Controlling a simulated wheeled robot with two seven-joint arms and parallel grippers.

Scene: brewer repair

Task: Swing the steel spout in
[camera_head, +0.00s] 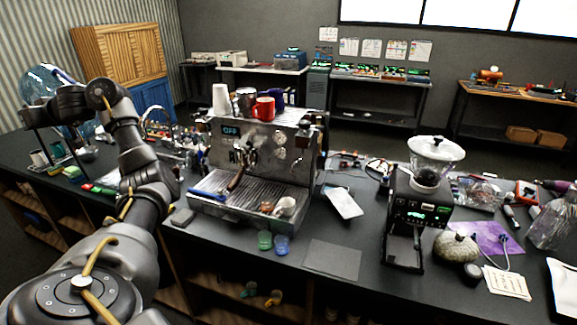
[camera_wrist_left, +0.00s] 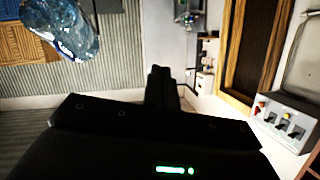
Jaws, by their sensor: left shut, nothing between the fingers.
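A thin arched steel spout (camera_head: 156,113) stands at the back left of the counter, just right of my left forearm. Its base is hidden among small items. The steel espresso machine (camera_head: 262,150) stands right of it, with a dark-handled portafilter (camera_head: 238,178) at its front. My left arm rises at the left of the head view and bends away to the left, clear of the spout. In the left wrist view my left gripper (camera_wrist_left: 160,72) has its fingers together and empty, and the spout does not show there. My right gripper is not in view.
A clear blue bottle (camera_head: 45,82) is near my left wrist and also shows in the wrist view (camera_wrist_left: 62,28). Cups, including a red mug (camera_head: 264,108), stand on the machine. A grinder (camera_head: 418,200) stands to the right. A dark mat (camera_head: 333,258) lies bare in front.

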